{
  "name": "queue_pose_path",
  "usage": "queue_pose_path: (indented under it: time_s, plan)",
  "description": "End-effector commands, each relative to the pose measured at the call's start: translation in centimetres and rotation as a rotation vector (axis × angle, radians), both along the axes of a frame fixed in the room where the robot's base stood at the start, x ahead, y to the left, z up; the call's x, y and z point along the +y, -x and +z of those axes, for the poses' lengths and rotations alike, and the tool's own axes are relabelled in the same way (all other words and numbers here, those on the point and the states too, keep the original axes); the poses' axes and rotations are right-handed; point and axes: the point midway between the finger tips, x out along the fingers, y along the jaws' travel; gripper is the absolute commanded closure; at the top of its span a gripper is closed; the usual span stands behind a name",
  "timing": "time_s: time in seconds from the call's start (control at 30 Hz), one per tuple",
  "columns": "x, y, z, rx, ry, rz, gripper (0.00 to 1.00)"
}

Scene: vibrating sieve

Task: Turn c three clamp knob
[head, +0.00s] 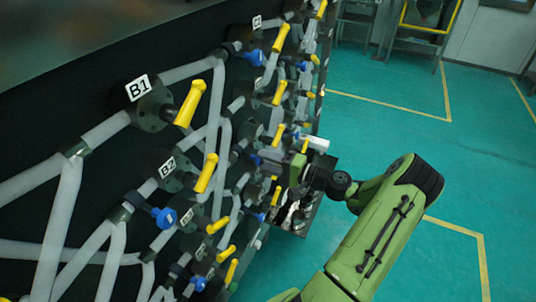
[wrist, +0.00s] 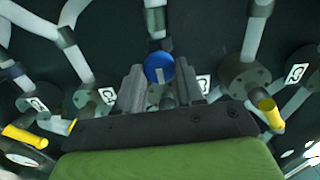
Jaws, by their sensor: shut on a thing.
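A round blue knob (wrist: 158,68) with a pale stripe is in the upper middle of the wrist view, on a pipe fitting. My gripper (wrist: 160,86) is shut on it, with one dark finger on each side. In the head view my gripper (head: 280,170) is at the pipe panel, right of the middle. The gripper and nearby pipes hide most of the contact there.
Yellow lever handles stand out from the panel on both sides, among them one by the B1 label (head: 189,104) and one by B2 (head: 206,173). Grey pipes (head: 66,200) crowd the panel. The green floor (head: 380,120) to the right is open.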

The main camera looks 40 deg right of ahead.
Motion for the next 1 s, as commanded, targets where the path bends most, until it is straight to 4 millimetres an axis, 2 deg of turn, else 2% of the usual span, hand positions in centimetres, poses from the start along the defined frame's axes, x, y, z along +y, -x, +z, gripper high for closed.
queue_pose_path:
  time_s: [0.4, 0.93, 0.97, 1.0]
  plan:
    - [-0.06, 0.02, -0.02, 0.062, -0.172, -0.002, 0.93]
    - [-0.08, 0.03, -0.16, 0.07, -0.194, -0.002, 0.93]
    - [-0.08, 0.03, -0.16, 0.07, -0.194, -0.002, 0.61]
    - [-0.08, 0.03, -0.16, 0.07, -0.194, -0.002, 0.54]
